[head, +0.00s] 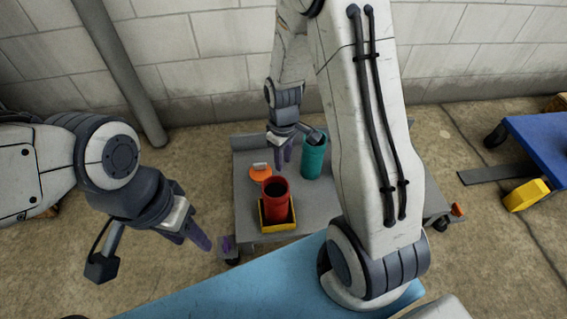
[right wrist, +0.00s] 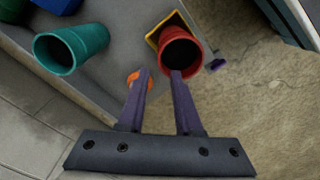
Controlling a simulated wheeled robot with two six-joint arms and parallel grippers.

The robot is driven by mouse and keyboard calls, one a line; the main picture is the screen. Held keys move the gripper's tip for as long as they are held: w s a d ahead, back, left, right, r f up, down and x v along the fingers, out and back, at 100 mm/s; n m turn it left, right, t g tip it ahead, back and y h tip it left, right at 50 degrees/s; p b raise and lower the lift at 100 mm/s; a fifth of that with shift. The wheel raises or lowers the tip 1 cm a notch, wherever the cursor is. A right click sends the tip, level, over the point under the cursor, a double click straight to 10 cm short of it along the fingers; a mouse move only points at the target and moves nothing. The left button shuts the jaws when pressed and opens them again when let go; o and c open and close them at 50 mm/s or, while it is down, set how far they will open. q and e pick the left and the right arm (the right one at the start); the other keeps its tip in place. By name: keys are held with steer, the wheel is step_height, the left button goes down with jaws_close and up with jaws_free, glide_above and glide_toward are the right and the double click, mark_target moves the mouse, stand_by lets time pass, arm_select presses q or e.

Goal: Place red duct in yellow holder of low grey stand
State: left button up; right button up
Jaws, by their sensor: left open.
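The red duct (head: 276,200) stands about upright in the yellow holder (head: 264,226) on the low grey stand (head: 247,186). The duct's lower end is inside the holder's rim. In the right wrist view the red duct (right wrist: 180,52) shows its open top, with the yellow holder (right wrist: 154,38) around its base. My right gripper (head: 283,157) is behind the duct, above the stand; in the right wrist view its fingers (right wrist: 160,78) are apart with nothing between them, clear of the duct. My left gripper (head: 190,238) is open and empty, left of the stand.
A teal duct (head: 313,158) stands on the stand right of my right gripper. An orange piece (head: 260,173) lies behind the red duct. A blue surface (head: 230,292) is in front. A blue cart (head: 540,140) with a yellow part (head: 526,195) stands at the right.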

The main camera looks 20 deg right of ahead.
steer(key=s+a+r+p, duration=0.1)
steer(key=s+a+r, duration=0.6)
steer(key=a+r, duration=0.5)
steer(key=s+a+r, duration=0.2)
steer(key=s+r, duration=0.1)
steer(key=s, duration=0.3)
steer(key=s+a+r+n+y, duration=0.1)
steer(key=s+r, duration=0.2)
steer(key=s, duration=0.4)
steer(key=shift+a+r, duration=0.2)
steer(key=shift+a, duration=0.15)
step_height(320, 180, up, 38)
steer(key=p, duration=3.8)
steer(key=shift+r, duration=0.15)
